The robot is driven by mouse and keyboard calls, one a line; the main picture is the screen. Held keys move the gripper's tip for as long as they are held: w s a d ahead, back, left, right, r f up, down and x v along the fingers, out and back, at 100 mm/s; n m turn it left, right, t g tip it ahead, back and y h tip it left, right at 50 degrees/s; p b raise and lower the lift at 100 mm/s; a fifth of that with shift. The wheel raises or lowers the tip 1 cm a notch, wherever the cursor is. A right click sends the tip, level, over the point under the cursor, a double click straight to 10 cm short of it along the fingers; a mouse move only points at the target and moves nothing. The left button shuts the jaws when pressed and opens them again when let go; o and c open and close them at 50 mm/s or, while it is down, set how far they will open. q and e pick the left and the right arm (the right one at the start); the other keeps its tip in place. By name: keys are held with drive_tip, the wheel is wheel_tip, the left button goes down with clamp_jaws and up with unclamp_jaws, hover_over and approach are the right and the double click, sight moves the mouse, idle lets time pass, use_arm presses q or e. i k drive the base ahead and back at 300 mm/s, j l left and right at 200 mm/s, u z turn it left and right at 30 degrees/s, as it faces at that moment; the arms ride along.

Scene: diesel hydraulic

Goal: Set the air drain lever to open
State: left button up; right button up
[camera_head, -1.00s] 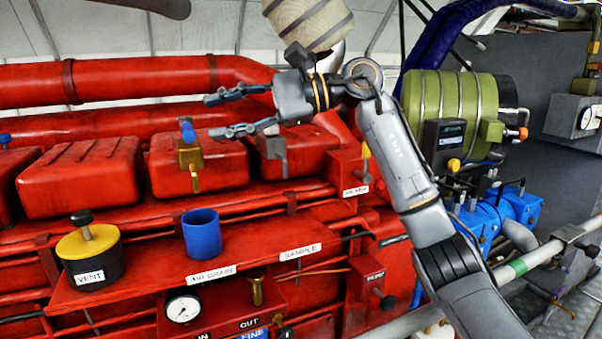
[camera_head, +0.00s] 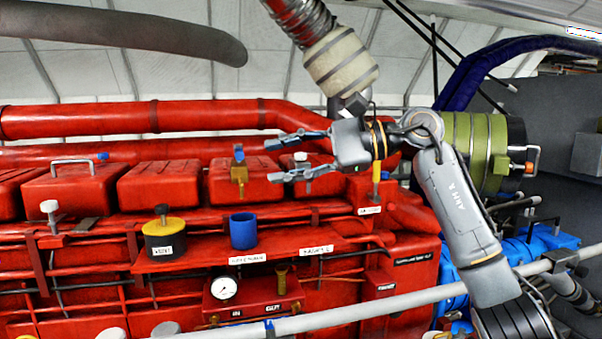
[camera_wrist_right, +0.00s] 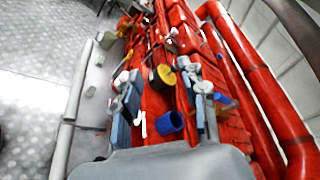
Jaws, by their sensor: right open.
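The brass valve with a blue-tipped handle (camera_head: 239,165) stands in front of the red boxes in the head view, its handle upright. A blue cup (camera_head: 243,232) stands on the red shelf below it, above a blurred label (camera_head: 247,259) that reads AIR DRAIN in the earlier frame. My right gripper (camera_head: 272,160) is open and empty, its fingers pointing left, just right of the valve in the picture and apart from it. The right wrist view shows the spread fingers (camera_wrist_right: 165,112) with the blue cup (camera_wrist_right: 169,122) between them in the picture. My left gripper is not in view.
A yellow-topped vent pot (camera_head: 164,238) stands left of the cup. A pressure gauge (camera_head: 224,288) sits below the shelf. Red pipes (camera_head: 200,117) run behind, a wrapped pipe (camera_head: 341,63) hangs above my gripper, and a grey rail (camera_head: 400,309) crosses in front.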

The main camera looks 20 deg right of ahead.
sight(238, 153)
drive_tip(key=i+l+u, duration=0.4)
drive_tip(key=i+l, duration=0.3)
drive_tip(key=i, duration=0.15)
